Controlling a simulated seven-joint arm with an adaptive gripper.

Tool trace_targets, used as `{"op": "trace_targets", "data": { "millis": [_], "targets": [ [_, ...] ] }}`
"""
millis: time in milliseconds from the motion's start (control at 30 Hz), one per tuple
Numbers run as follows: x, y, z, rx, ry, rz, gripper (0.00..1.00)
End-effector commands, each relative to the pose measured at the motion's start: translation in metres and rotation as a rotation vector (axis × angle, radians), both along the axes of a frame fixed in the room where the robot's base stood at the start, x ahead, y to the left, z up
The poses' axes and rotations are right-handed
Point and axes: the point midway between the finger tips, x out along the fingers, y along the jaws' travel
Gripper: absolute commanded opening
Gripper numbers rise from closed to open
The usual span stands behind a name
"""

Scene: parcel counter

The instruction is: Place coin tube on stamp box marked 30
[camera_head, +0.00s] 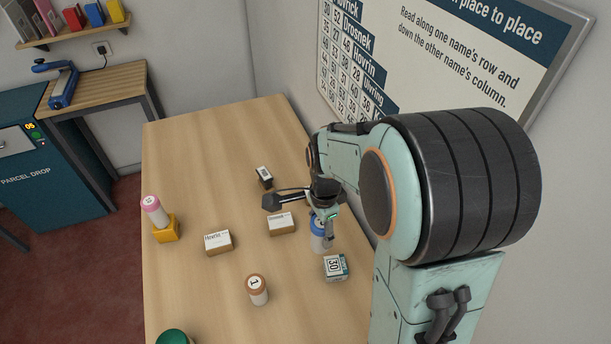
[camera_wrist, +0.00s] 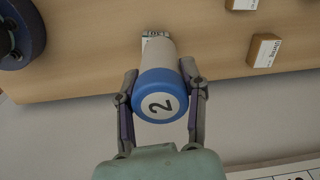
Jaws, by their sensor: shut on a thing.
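A pale coin tube with a blue cap marked 2 (camera_head: 319,229) is in my gripper (camera_head: 324,226). The tube also shows in the wrist view (camera_wrist: 159,98), cap towards the camera, with one finger on each side. My gripper also shows there (camera_wrist: 160,95), shut on the tube. The stamp box marked 30 (camera_head: 335,268) sits on the table just to the right of and nearer than the tube's lower end. In the wrist view the tube hides part of a small labelled box (camera_wrist: 154,36). Whether the tube's lower end touches anything cannot be told.
On the table (camera_head: 190,290) stand a brown-capped tube marked 1 (camera_head: 257,290), two name-labelled tan boxes (camera_head: 218,243) (camera_head: 281,224), a dark box (camera_head: 264,176), and a pink-capped tube (camera_head: 154,210) on a yellow block (camera_head: 166,230). A green thing (camera_head: 173,338) shows at the bottom edge.

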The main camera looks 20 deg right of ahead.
Motion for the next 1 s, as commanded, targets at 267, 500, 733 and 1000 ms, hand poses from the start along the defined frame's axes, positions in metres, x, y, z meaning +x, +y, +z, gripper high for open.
{"op": "trace_targets", "data": {
  "millis": [267,500,733,1000],
  "targets": [
    [-0.012,-0.038,-0.023,0.005,0.022,-0.127,0.01],
    [-0.012,-0.038,-0.057,0.005,0.021,-0.125,0.01],
    [-0.012,-0.037,-0.085,0.005,0.019,-0.124,0.01],
    [-0.011,-0.037,-0.086,0.004,0.017,-0.124,0.01]
  ]
}}
